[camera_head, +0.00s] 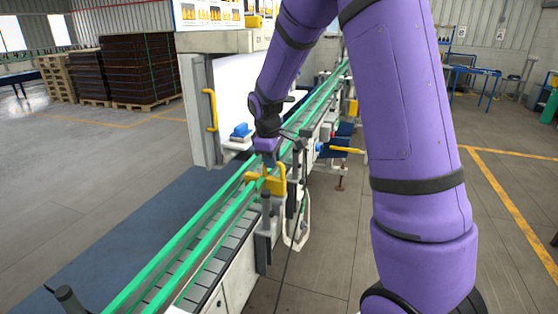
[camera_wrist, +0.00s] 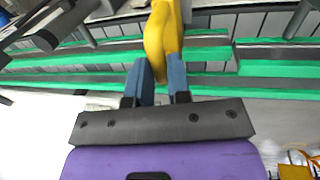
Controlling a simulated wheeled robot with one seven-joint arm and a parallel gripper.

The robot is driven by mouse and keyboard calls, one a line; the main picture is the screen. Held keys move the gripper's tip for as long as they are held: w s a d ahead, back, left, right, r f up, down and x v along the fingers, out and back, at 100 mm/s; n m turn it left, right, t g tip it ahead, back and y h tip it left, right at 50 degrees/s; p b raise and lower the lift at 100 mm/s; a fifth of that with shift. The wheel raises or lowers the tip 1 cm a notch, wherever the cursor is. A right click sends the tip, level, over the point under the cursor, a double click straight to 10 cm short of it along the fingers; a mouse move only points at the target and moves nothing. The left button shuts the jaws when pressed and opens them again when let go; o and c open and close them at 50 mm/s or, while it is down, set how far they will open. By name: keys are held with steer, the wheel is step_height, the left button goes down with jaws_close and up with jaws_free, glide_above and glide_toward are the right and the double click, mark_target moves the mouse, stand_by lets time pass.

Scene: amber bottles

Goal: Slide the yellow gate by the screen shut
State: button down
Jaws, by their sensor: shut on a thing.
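The yellow gate (camera_head: 270,182) stands across the green-railed conveyor, in front of the white screen housing. In the wrist view the yellow piece (camera_wrist: 163,40) runs up between my fingers, with the green rails behind it. My gripper (camera_head: 267,160) is above the conveyor's near rail. In the wrist view my gripper (camera_wrist: 160,80) has its two blue-grey fingers closed on the yellow gate, one on each side. The gate's far end is cut off by the top edge of the wrist view, so I cannot tell how far across it sits.
The green conveyor rails (camera_head: 160,258) run from the lower left to the back right. The white screen housing (camera_head: 205,110) with a yellow handle (camera_head: 210,110) stands left of the gripper. Stacked dark crates (camera_head: 140,68) stand on pallets at the back left.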

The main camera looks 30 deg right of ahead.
steer(key=shift+w+a+r, duration=0.1)
steer(key=shift+w, duration=0.1)
steer(key=c, duration=1.1)
jaws_free()
step_height(320, 180, up, 10)
steer(key=s+a, duration=0.1)
steer(key=shift+s+a+r, duration=0.15)
steer(key=shift+a+r, duration=0.1)
steer(key=shift+a, duration=0.1)
